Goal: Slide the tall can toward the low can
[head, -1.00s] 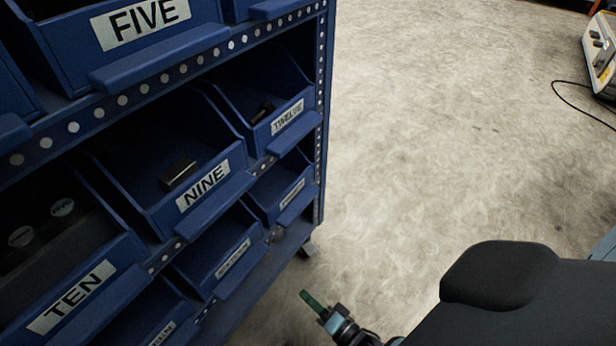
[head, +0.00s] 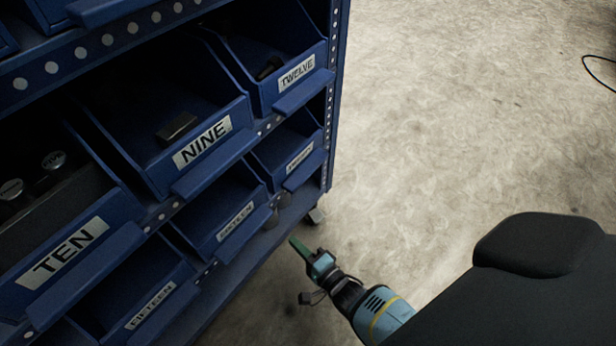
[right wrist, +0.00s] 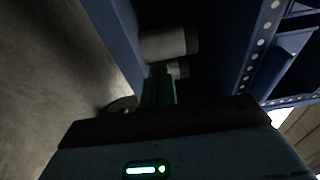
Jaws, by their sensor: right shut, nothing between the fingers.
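Two small grey cans stand close together on the blue rack's bottom shelf, one farther back (head: 284,200) and one a little nearer and left (head: 271,218). In the right wrist view, which is turned sideways, a longer pale can (right wrist: 168,43) shows beyond the fingers, and a shorter one (right wrist: 181,70) is partly hidden by them. I cannot surely match these between views. My right gripper (head: 299,249) is shut and empty, its green fingertips just outside the shelf edge, pointing toward the cans; it also shows in the wrist view (right wrist: 159,85). My left gripper is out of view.
Blue bins labelled NINE (head: 203,143), TEN (head: 67,250) and TWELVE (head: 297,71) sit above the bottom shelf. Dark cans stand in bin TEN. A caster wheel (head: 317,215) is at the rack's corner.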

